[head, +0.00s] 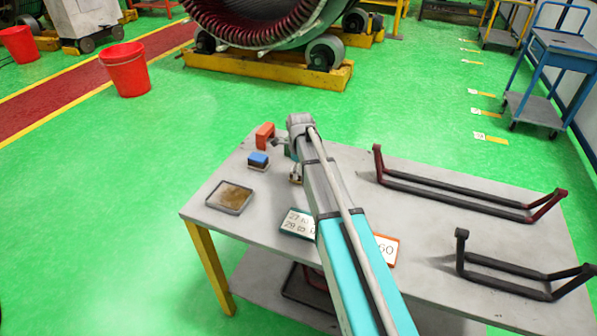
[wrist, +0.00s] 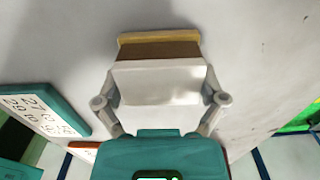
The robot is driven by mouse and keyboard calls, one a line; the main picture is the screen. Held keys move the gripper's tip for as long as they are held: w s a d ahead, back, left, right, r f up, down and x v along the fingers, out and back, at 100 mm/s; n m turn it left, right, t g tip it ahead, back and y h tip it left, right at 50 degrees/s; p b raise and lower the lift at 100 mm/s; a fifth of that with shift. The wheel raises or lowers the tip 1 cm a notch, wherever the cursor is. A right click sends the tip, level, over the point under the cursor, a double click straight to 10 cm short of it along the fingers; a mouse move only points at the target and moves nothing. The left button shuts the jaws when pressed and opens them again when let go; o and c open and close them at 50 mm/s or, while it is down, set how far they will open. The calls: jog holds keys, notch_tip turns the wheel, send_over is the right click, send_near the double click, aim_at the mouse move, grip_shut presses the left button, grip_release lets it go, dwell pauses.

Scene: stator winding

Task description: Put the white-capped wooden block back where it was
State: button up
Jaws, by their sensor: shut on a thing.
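The white-capped wooden block (wrist: 158,50) is in the middle of the wrist view, its white cap toward the camera and brown wood with a yellowish edge beyond. My gripper (wrist: 160,80) is shut on it, with one finger on each side of the cap. In the head view, a small part of what looks like the block (head: 295,179) shows beside my arm, over the table; the arm hides most of it. I cannot tell whether the block touches the table top.
On the grey table (head: 270,195) are a blue-topped block (head: 258,159), an orange-red object (head: 265,135), a shallow brown-filled tray (head: 229,198), a teal-framed card (head: 297,223) and an orange-framed card (head: 387,249). Dark racks (head: 455,193) occupy the right side.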

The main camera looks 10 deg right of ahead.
jog(key=shift+f, duration=0.15)
jog(key=o, duration=0.7)
jog(key=shift+r, duration=0.2)
notch_tip(320, 180, up, 12)
jog(key=p, duration=1.2)
jog(key=shift+s, duration=0.1)
dwell(0.5)
